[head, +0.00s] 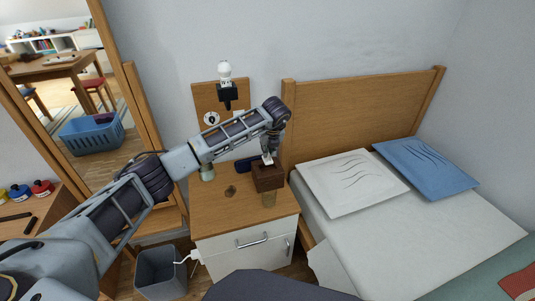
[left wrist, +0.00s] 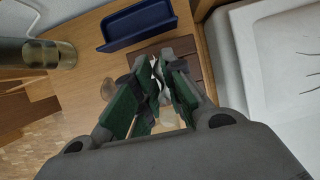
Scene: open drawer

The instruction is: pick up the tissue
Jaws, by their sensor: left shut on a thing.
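A brown tissue box (head: 268,180) stands on the wooden top of the nightstand (head: 222,214), near its bed-side edge. A white tissue (head: 268,160) shows just above the box. My left gripper (head: 268,152) reaches down over the box from above and is shut on the tissue. In the left wrist view the green fingers (left wrist: 160,72) are close together, with white tissue (left wrist: 155,64) between them. The dark slatted top of the box (left wrist: 188,50) is partly hidden behind the fingers. I cannot tell whether the tissue is clear of the box. My right gripper is not in view.
A dark blue tray (left wrist: 138,24) lies behind the box. A glass-like cylinder (left wrist: 48,54) stands to the left. A bed with a white pillow (head: 352,184) and wooden headboard (head: 365,110) is at the right. A grey bin (head: 161,273) stands on the floor.

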